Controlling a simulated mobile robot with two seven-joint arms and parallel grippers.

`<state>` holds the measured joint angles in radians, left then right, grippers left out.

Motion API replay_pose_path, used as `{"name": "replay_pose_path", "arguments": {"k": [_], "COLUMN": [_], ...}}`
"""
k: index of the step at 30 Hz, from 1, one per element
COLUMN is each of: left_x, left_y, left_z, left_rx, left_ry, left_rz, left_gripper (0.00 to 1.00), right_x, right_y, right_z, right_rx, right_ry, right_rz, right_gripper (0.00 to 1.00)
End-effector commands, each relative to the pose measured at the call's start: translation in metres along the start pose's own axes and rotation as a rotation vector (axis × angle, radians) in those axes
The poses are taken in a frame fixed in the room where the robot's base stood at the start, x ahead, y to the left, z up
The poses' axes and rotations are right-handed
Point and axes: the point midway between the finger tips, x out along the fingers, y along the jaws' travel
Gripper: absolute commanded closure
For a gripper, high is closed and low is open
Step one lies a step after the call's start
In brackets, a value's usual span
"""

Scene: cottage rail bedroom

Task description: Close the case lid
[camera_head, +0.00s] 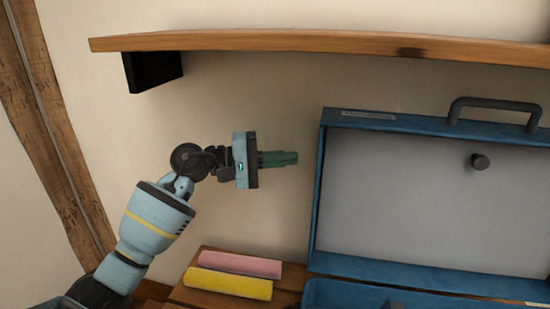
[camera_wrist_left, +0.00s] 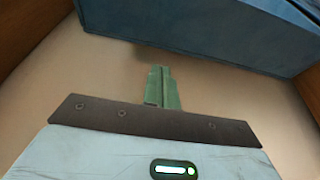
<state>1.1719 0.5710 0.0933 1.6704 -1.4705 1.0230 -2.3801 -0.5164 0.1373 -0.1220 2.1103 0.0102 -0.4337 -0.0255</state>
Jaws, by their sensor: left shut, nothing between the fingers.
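The blue case stands open at the right in the head view. Its lid (camera_head: 415,195) is raised upright, with a grey inner face, a dark handle (camera_head: 495,108) on the top edge and a small dark knob. The case base (camera_head: 345,293) shows only in part at the bottom edge. My left gripper (camera_head: 297,158) is shut and empty, left of the lid and apart from it, with its green fingers pointing right. In the left wrist view the fingers (camera_wrist_left: 161,70) are together, and the blue outer side of the case lid (camera_wrist_left: 200,30) is ahead. My right gripper is not in view.
A wooden shelf (camera_head: 300,41) on a black bracket (camera_head: 152,70) runs along the wall above the gripper and lid. A pink roll (camera_head: 240,264) and a yellow roll (camera_head: 228,284) lie on the wooden surface left of the case. The wall between arm and lid is bare.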

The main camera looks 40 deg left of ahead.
Motion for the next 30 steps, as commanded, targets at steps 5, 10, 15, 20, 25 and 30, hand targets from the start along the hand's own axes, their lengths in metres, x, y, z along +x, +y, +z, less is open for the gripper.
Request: {"name": "replay_pose_path", "arguments": {"k": [5, 10, 15, 20, 25, 30], "left_x": [0.031, 0.050, 0.058, 0.059, 0.059, 0.058], "left_y": [0.001, 0.001, 0.000, 0.000, 0.000, 0.000], "left_z": [0.001, 0.000, 0.000, 0.000, 0.000, 0.003], "left_rx": [-0.001, 0.000, 0.000, 0.001, 0.001, 0.015], "left_ry": [-0.002, 0.000, 0.001, 0.001, 0.000, 0.000], "left_rz": [0.003, 0.002, -0.001, -0.001, -0.001, 0.004], "left_gripper": [1.00, 1.00, 1.00, 1.00, 1.00, 1.00], "right_x": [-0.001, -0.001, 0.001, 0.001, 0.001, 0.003], "right_y": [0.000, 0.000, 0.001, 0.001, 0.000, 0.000], "right_z": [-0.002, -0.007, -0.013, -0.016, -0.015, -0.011], "right_rx": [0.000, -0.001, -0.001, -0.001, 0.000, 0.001], "right_ry": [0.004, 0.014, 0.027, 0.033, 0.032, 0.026], "right_rz": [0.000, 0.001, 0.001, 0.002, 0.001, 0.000], "right_gripper": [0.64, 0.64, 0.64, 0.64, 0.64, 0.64]}}
